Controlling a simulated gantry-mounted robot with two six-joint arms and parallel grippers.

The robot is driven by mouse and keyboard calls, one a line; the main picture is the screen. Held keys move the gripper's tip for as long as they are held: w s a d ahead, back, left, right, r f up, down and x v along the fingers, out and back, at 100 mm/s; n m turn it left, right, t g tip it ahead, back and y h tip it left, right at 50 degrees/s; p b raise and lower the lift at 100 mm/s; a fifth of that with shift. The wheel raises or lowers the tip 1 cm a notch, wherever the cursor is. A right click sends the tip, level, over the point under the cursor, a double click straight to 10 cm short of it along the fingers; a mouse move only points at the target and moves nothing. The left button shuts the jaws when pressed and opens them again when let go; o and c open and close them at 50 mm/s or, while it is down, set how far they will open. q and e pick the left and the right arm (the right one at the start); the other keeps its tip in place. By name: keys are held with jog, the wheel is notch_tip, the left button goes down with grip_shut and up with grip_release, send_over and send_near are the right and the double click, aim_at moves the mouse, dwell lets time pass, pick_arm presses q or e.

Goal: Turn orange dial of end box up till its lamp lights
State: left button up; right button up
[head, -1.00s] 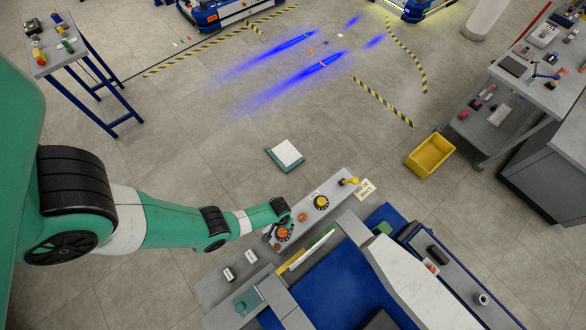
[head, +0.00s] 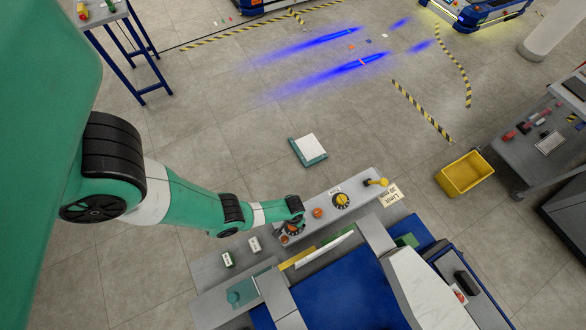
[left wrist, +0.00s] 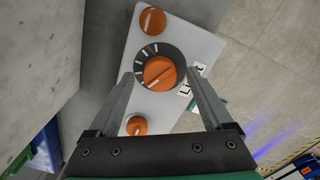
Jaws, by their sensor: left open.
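In the head view my left gripper covers most of the dial (head: 296,231). Round orange caps sit above (left wrist: 152,21) and below (left wrist: 137,126) the dial; neither visibly glows. My right gripper is not in view.
The panel also carries a black dial with a yellow centre (head: 341,201), a yellow lever (head: 376,182) and white switches (head: 254,244). The blue cart bed (head: 335,290) lies below it. A yellow bin (head: 465,173) and a teal-edged pad (head: 309,150) are on the floor.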

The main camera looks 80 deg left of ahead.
pick_arm(q)
jog(key=shift+f, duration=0.1)
grip_shut()
dwell(0.4)
jog(key=shift+m, duration=2.9)
grip_release()
